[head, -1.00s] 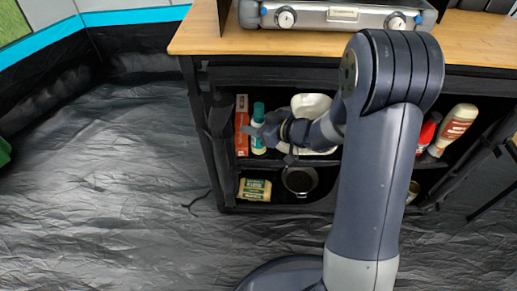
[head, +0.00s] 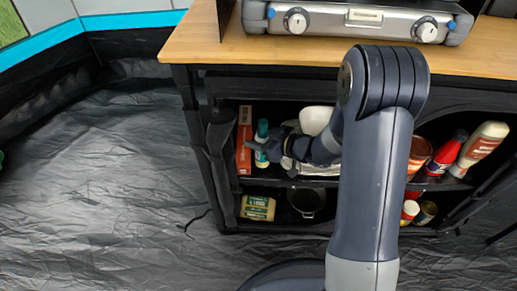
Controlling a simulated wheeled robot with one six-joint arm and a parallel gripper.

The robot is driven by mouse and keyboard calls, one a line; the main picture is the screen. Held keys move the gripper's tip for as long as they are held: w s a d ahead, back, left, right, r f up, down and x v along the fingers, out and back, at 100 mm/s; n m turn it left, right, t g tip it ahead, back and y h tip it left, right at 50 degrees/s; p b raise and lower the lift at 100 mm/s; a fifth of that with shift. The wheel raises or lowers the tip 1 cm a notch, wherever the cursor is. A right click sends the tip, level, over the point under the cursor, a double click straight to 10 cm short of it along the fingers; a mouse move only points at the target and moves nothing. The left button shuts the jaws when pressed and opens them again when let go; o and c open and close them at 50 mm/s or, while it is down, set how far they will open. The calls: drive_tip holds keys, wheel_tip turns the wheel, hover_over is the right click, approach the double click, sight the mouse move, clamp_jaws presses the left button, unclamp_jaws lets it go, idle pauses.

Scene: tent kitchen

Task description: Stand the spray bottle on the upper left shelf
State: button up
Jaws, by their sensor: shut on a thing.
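The spray bottle (head: 261,158), with a teal top and pale body, is upright inside the upper left shelf (head: 285,183) of the black cabinet. My gripper (head: 258,145) reaches in from the right and is shut on the bottle around its middle, hiding part of it. The bottle is just right of an upright red-orange box (head: 244,150). I cannot tell whether its base touches the shelf.
A white item (head: 316,120) stands behind my wrist. The lower shelf holds a yellow-green packet (head: 258,208) and a dark pot (head: 306,202). Bottles, including a red one (head: 447,153), fill the right shelf. A stove (head: 360,20) sits on the wooden top (head: 195,45).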

drive_tip(key=shift+f+b, duration=0.5)
drive_tip(key=shift+f, duration=0.85)
drive_tip(key=shift+f, duration=0.15)
drive_tip(key=o, duration=1.1)
drive_tip(key=shift+s+d+r, duration=0.1)
drive_tip(key=shift+d+r, duration=0.05)
drive_tip(key=shift+r, duration=0.1)
drive_tip(key=p+v, duration=0.4)
drive_tip(key=v, duration=0.7)
drive_tip(key=shift+s+d, duration=0.2)
